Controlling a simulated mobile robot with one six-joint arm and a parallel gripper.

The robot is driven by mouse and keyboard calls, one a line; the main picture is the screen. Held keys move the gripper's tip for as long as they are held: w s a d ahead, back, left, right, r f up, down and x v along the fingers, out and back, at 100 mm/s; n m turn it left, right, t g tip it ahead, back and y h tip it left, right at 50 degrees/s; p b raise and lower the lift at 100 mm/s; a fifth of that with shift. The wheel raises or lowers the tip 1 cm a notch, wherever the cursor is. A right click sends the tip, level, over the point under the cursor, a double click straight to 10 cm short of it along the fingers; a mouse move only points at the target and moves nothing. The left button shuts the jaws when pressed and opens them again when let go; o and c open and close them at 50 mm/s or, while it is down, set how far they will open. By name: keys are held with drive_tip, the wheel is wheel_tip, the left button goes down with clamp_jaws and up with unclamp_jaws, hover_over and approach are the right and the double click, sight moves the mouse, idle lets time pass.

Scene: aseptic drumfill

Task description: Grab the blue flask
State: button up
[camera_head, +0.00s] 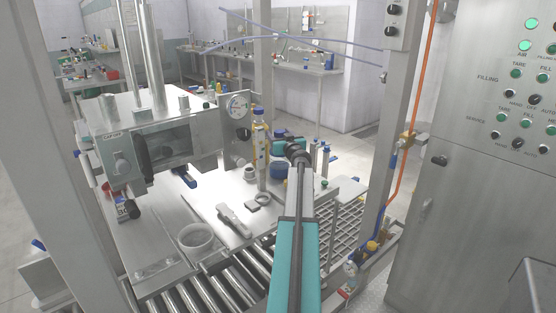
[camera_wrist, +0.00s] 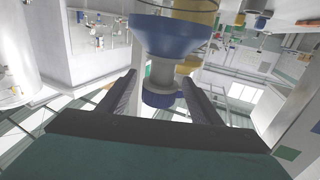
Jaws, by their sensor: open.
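In the wrist view a blue-capped flask shows a blue cap (camera_wrist: 163,99), a grey neck and a wide blue shoulder (camera_wrist: 165,36), with a yellowish body beyond at the top edge. Its cap and neck lie between the two dark fingers of my gripper (camera_wrist: 160,77), with gaps visible on both sides. My gripper is open and not closed on it. The lower part is outside the wrist view.
A white bowl (camera_head: 196,238) and a pale tool (camera_head: 234,218) lie nearer. A machine with a gauge (camera_head: 238,106) stands left. A steel post (camera_head: 385,140) is at right.

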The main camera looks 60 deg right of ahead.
drive_tip(key=shift+p+x, duration=0.5)
drive_tip(key=shift+x, duration=1.25)
drive_tip(key=shift+a, duration=0.15)
clamp_jaws()
drive_tip(key=shift+r, duration=0.1)
wheel_tip(320, 180, up, 10)
idle(0.3)
